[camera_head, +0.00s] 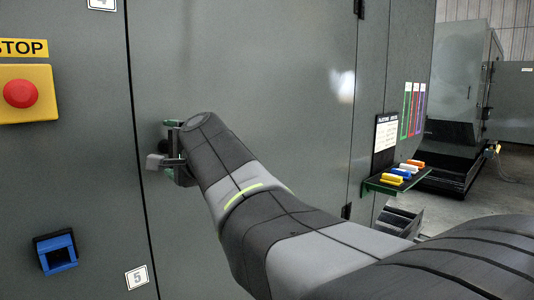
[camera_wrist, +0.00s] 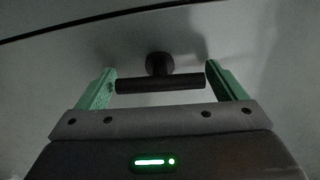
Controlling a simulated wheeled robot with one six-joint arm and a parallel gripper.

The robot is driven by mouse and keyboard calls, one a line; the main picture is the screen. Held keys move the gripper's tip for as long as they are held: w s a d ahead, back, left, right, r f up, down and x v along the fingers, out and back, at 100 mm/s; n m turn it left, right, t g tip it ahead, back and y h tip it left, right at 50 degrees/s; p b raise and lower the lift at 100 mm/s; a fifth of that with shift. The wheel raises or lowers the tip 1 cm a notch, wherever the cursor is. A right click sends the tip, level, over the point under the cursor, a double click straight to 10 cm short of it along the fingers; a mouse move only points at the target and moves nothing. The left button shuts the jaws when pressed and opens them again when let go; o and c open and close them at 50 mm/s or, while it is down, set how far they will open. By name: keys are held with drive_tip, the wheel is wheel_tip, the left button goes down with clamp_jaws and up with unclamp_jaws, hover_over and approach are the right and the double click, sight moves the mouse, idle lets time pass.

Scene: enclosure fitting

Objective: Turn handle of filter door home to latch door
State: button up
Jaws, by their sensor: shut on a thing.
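The filter door (camera_head: 260,60) is a large grey panel; it looks flush with the enclosure, with a dark seam along its left edge. Its handle (camera_wrist: 160,84) is a dark T-shaped bar on a round stem, seen in the wrist view. The bar lies roughly along the door seam, slightly tilted to it. My gripper (camera_wrist: 160,85) is shut on the handle, with one green finger at each end of the bar. In the head view my gripper (camera_head: 172,148) is at the door's left side, and my wrist hides most of the handle.
A yellow stop box with a red button (camera_head: 20,94) and a blue-framed socket (camera_head: 57,252) are on the panel left of the door. Open floor lies at far right.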

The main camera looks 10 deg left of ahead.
drive_tip(key=shift+n, duration=0.5)
drive_tip(key=o, duration=0.7)
